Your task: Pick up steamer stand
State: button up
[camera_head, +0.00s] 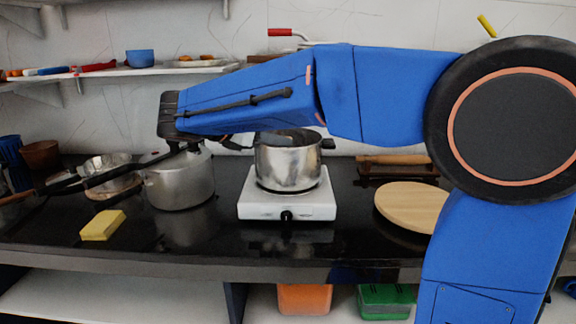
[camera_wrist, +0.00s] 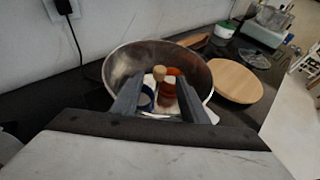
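I cannot pick out a steamer stand with certainty in either view. Between and beyond the fingers is a wide metal vessel (camera_wrist: 124,62). Inside it, or seen over its rim, are a reddish-brown bottle-like item (camera_wrist: 168,94), a light wooden knob (camera_wrist: 159,72) and something white. The fingers partly hide these, and I cannot tell whether they touch anything.
A pot (camera_head: 288,165) stands on a white hot plate (camera_head: 287,208). A larger lidded pot (camera_head: 180,185) is left of it. A yellow sponge (camera_head: 102,225) lies near the front edge. A round wooden board (camera_head: 408,206) is at right. The wall (camera_wrist: 140,18) is close in the wrist view.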

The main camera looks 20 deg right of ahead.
jog(key=shift+x, duration=2.9)
jog(key=shift+a, duration=0.1)
grip_shut()
